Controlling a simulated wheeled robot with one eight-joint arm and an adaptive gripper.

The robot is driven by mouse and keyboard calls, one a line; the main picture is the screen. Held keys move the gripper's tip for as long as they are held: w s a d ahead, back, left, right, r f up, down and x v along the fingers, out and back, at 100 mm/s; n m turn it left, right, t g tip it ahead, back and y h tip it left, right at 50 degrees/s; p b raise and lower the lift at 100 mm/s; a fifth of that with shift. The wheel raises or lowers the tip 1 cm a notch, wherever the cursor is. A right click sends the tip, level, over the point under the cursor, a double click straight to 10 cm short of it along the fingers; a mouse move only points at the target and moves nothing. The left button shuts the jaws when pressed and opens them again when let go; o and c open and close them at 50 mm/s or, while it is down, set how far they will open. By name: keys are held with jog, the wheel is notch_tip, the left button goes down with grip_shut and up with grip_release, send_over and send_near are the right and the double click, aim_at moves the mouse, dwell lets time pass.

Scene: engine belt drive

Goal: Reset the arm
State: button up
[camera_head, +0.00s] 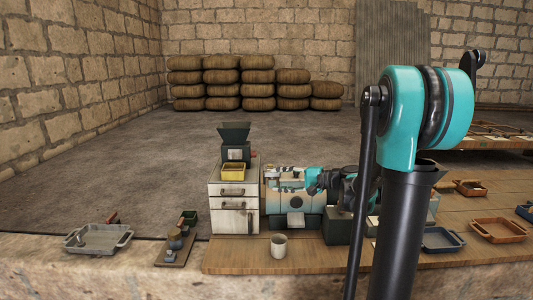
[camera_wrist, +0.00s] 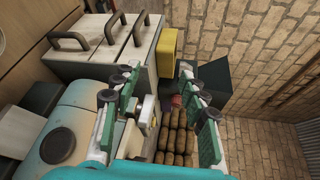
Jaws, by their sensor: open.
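My gripper (camera_head: 272,179) is at the middle of the head view, in front of the upper part of a teal and cream machine (camera_head: 308,222). It points left, toward a white drawer cabinet (camera_head: 233,215). In the wrist view its two green and grey fingers (camera_wrist: 160,80) stand wide apart with nothing held between them. The machine shows below left of the fingers in the wrist view (camera_wrist: 72,140), and the cabinet is above left (camera_wrist: 110,52). My teal and black arm covers the right part of the head view and hides what is behind it.
A cup (camera_head: 279,246) stands on the wooden board in front. A grey tray (camera_head: 98,239) is at left, an orange tray (camera_head: 498,230) at right. Stacked sacks (camera_head: 257,90) line the back wall; the floor between is clear.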

jog(key=s+d+f+n+g+h, duration=0.25)
jog(key=s+f+h, duration=0.45)
jog(key=s+f, duration=0.65)
jog(key=s+d+f+n+h, duration=0.4)
jog(key=s+d+f+h, duration=0.3)
jog(key=s+d, duration=0.4)
jog(key=shift+s+d+f+h, duration=0.25)
jog(key=shift+s+d+h, duration=0.05)
jog(key=shift+s, duration=0.3)
jog(key=shift+t, duration=0.25)
